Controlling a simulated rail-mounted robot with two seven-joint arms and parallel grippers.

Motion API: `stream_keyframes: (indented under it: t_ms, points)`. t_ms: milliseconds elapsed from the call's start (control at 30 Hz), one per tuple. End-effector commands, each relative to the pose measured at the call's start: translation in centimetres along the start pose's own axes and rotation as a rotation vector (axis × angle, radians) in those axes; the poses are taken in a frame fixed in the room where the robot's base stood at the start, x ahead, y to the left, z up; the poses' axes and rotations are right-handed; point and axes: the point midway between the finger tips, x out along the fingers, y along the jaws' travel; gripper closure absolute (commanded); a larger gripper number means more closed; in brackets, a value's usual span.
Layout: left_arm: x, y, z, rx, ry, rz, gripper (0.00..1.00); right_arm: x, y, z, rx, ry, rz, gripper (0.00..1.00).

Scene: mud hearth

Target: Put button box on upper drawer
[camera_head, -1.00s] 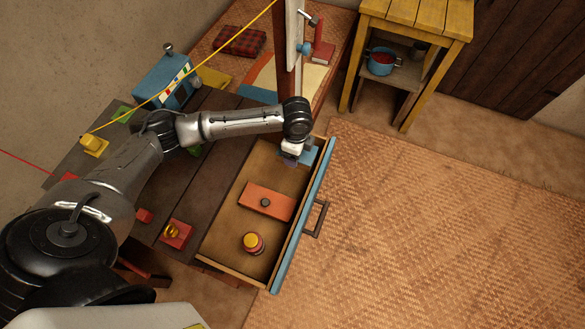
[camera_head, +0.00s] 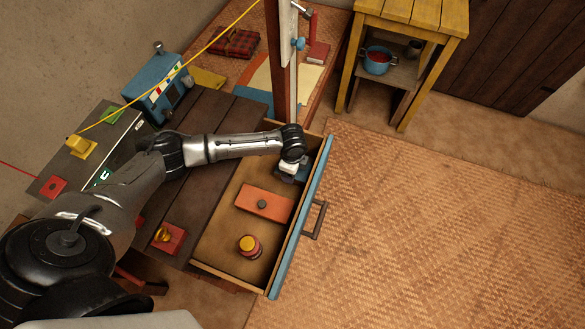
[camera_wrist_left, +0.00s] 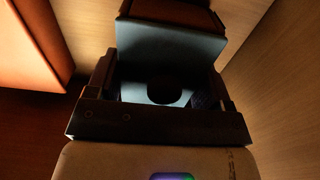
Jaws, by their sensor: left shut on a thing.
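The open drawer (camera_head: 232,258) juts from the dark wooden desk and has a blue front. My left gripper (camera_head: 289,169) is inside its far end and shut on a blue box (camera_head: 284,178), which is mostly hidden by the gripper. In the left wrist view, the blue-grey box (camera_wrist_left: 170,50) sits between the fingers (camera_wrist_left: 160,95), with a dark round spot like a button on it. I cannot tell whether it touches the drawer floor. My right gripper is not in view.
An orange box with a dark knob (camera_head: 263,204) and a red jar with a yellow lid (camera_head: 249,245) lie in the drawer. A red-brown post (camera_head: 277,65) stands behind it. A blue device (camera_head: 158,88) is on the desk. The mat at right (camera_head: 430,210) is clear.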

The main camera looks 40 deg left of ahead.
Motion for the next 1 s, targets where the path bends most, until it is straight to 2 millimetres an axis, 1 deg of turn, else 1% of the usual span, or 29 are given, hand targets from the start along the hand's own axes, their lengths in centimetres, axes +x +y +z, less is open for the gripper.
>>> stream_keyframes:
  t_ms: [367, 400, 600, 667, 900, 1000]
  points:
    - [0.24, -0.06, -0.03, -0.001, 0.001, -0.001, 0.56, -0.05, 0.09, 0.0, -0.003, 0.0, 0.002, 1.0]
    - [0.35, -0.03, -0.02, -0.001, 0.001, 0.0, 0.25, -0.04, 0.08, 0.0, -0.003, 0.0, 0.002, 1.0]
    - [0.3, -0.04, -0.02, -0.001, 0.001, -0.001, 0.06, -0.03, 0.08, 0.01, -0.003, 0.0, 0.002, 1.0]
    - [0.3, -0.05, -0.02, -0.001, 0.001, -0.001, 0.0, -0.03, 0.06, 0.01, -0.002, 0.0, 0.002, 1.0]
    - [0.22, -0.06, -0.01, 0.0, 0.001, -0.001, 0.0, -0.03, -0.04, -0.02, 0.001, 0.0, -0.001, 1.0]
    - [-0.44, -0.08, -0.02, 0.0, 0.001, -0.002, 0.0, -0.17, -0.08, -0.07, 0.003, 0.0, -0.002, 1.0]
